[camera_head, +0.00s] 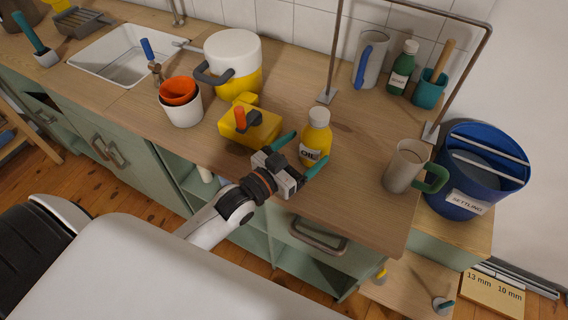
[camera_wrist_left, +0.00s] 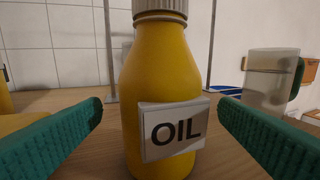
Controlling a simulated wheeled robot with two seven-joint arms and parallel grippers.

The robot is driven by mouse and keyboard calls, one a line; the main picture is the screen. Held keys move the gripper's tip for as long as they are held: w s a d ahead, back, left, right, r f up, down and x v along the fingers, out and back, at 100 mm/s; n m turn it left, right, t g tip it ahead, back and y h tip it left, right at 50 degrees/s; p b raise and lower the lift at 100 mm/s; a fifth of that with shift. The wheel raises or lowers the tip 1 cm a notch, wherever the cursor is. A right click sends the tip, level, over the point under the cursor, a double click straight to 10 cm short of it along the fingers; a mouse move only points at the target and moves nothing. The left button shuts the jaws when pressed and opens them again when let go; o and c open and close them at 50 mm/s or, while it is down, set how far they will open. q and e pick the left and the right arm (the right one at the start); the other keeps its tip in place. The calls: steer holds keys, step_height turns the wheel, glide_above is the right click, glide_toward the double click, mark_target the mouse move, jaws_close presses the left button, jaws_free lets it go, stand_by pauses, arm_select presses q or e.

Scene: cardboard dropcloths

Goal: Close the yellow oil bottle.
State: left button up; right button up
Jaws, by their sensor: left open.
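The yellow oil bottle (camera_head: 315,140) stands upright on the wooden counter, with a white label reading OIL. A pale ribbed cap (camera_head: 319,116) sits on its neck; I cannot tell how tightly. In the left wrist view the bottle (camera_wrist_left: 160,80) fills the middle, and the lower part of the cap (camera_wrist_left: 161,8) is cut by the top edge. My left gripper (camera_head: 300,158) is open, with its green fingers on either side of the bottle's body at label height. Gaps show between fingers and bottle in the wrist view. My right gripper is not in view.
A yellow box with an orange-handled item (camera_head: 250,128) stands close left of the bottle. A beige mug (camera_head: 404,165) stands to the right, near the counter edge. A metal frame (camera_head: 333,60) rises behind. A green bottle (camera_head: 402,68) stands at the back right.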

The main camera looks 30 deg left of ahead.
arm_select(q)
steer(key=v, duration=0.7)
steer(key=shift+s+r+b, duration=0.15)
steer(key=shift+b, duration=0.25)
